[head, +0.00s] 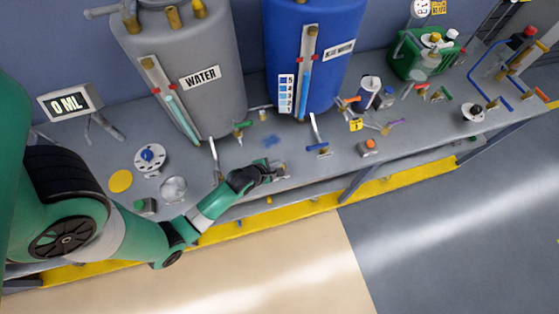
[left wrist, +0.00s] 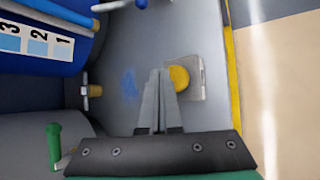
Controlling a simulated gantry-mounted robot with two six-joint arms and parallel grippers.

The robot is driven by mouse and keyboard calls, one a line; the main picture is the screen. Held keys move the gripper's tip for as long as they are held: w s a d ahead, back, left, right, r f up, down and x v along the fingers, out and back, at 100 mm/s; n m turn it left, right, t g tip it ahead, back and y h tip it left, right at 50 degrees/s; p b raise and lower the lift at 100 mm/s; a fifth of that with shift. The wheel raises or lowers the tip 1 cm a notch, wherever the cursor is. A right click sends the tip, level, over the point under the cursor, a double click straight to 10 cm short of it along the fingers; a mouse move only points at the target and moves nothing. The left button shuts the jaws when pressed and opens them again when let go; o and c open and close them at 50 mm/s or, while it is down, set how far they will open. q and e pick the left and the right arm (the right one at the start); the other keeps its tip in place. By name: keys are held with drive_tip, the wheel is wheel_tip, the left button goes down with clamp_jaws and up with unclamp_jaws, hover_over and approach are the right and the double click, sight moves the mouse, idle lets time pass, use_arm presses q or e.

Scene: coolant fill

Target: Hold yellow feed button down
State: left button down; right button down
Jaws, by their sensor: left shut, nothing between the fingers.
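The yellow feed button (left wrist: 179,77) is round and sits on a square grey plate (left wrist: 198,78) near the bench's front edge. My left gripper (left wrist: 160,78) is shut and empty, pointing down at the bench. In the left wrist view its fingertips lie at the button's left edge, covering a little of it; I cannot tell whether they touch it or whether it is pressed. In the head view the left gripper (head: 270,170) is over the front of the bench, and the plate (head: 282,172) shows beside its tips while the button is mostly hidden. My right gripper is not in view.
A grey WATER tank (head: 215,50) and a blue tank (head: 335,55) stand behind, with valve handles in front. A display (head: 68,104) at left reads 0 ML. A green canister (head: 408,60) and a box with an orange button (head: 369,147) are to the right.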

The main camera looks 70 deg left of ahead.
use_arm(q)
wheel_tip(320, 180, up, 5)
drive_tip(key=p, duration=0.5)
idle(0.3)
